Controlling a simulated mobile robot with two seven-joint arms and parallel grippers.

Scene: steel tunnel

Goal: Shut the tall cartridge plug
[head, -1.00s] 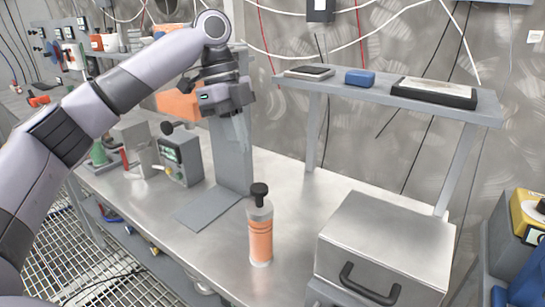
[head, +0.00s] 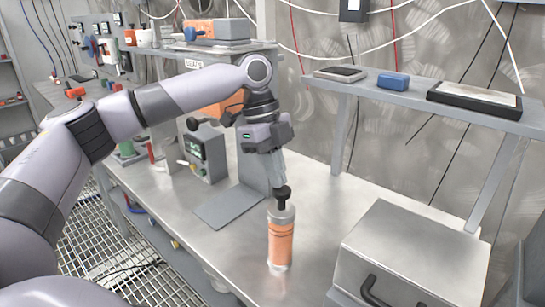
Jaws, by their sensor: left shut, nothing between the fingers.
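My right gripper is not in view.
A metal box with a black handle (head: 405,255) stands right of the cartridge. A grey shelf (head: 470,118) is behind it. A grey stand plate (head: 229,206) and a small instrument (head: 207,153) are to the left. Bare bench lies behind the cartridge.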

